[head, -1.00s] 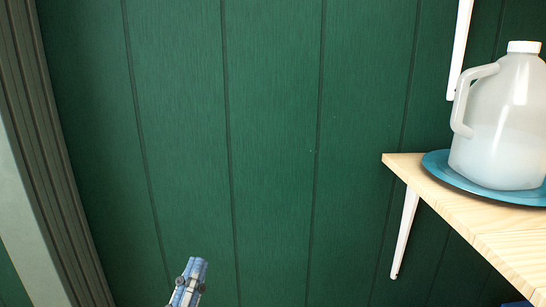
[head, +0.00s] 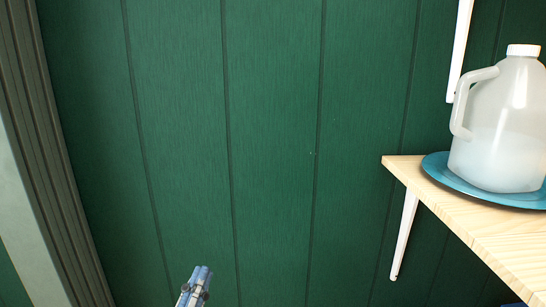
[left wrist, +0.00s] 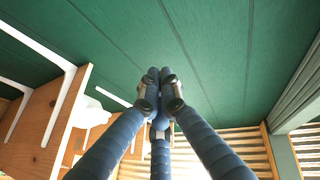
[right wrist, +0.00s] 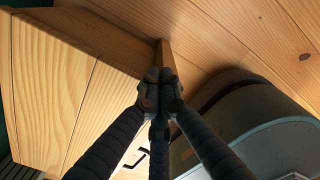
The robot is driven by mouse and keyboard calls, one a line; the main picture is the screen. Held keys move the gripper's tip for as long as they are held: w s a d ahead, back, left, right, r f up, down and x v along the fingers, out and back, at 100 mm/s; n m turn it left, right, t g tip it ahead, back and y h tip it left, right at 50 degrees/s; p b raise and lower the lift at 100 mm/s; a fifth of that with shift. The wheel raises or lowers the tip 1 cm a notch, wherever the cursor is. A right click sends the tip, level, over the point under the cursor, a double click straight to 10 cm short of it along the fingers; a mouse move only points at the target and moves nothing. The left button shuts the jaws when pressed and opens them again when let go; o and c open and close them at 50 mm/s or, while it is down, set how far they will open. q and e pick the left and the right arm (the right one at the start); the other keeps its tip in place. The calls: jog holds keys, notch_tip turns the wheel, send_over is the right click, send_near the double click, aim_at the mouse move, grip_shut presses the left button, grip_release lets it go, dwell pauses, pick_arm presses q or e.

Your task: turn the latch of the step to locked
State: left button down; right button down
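My left gripper (head: 196,286) shows at the bottom of the head view, in front of the green wall. In the left wrist view its fingertips (left wrist: 158,76) are together, with nothing visible between them. My right gripper (right wrist: 160,82) shows only in the right wrist view. Its fingers are also together, close in the picture to the edge of a light wooden structure (right wrist: 75,60), which may be the step; contact cannot be told. A small black bent piece (right wrist: 136,158) shows low between the right fingers. I cannot tell whether it is the latch.
A wooden shelf (head: 480,228) on white brackets stands at the right of the head view. It bears a blue plate (head: 450,178) with a milky jug (head: 497,130). A rounded grey object (right wrist: 255,125) lies right in the right wrist view. The middle of the green wall (head: 270,130) is clear.

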pick_arm(q)
notch_tip(320, 180, down, 6)
jog(key=w+g+y+p, duration=0.1)
jog(key=g, duration=0.2)
jog(key=shift+w+a, duration=0.2)
jog(key=shift+w, duration=0.15)
pick_arm(e)
jog(key=shift+s+d, duration=0.1)
jog(key=shift+d, duration=0.1)
dwell(1.1)
pick_arm(q)
jog(key=shift+f, duration=0.15)
